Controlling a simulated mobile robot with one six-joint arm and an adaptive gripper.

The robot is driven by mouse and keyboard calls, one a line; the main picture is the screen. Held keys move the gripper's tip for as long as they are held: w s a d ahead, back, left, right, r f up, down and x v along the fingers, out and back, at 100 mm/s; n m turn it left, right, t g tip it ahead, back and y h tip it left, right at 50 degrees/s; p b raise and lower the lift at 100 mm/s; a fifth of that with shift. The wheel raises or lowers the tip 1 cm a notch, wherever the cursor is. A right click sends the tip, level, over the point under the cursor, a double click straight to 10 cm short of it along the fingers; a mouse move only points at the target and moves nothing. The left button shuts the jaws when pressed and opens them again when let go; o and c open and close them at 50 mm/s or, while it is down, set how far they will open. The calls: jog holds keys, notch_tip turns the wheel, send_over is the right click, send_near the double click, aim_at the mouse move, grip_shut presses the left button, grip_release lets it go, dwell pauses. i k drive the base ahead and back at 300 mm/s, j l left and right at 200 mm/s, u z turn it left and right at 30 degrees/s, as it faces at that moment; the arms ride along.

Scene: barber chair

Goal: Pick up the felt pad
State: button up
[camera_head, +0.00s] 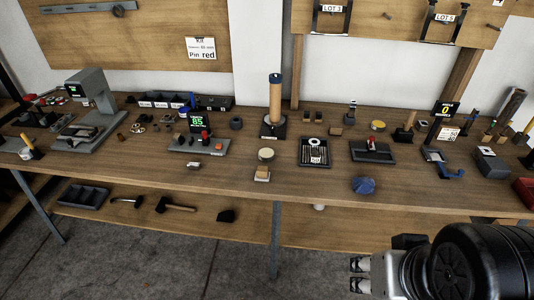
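I cannot tell for sure which item is the felt pad. Several small pieces on the wooden workbench (225,178) could be it: a blue, soft-looking rounded piece (363,186) near the front edge, a tan block on a pale base (262,174), and a brown block (336,130) farther back. My gripper (360,275) is at the lower right, in front of the bench and apart from everything on it. Its two fingers point left with a gap between them, and nothing shows in the gap.
A round tin (266,154), a dark tray of metal pieces (315,152) and a black tray (372,151) stand mid-bench. A tall brown cylinder (275,100) rises behind. A grey machine (92,100) stands at left. Bare wood lies along the front left. Hammers lie on the lower shelf (250,229).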

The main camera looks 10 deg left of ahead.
aim_at(262, 175)
jog(key=i+j, duration=0.2)
jog(key=i, duration=0.2)
jog(key=i+j, duration=0.2)
jog(key=i, duration=0.2)
jog(key=i+j, duration=0.25)
jog(key=i, duration=0.15)
jog(key=u, duration=0.05)
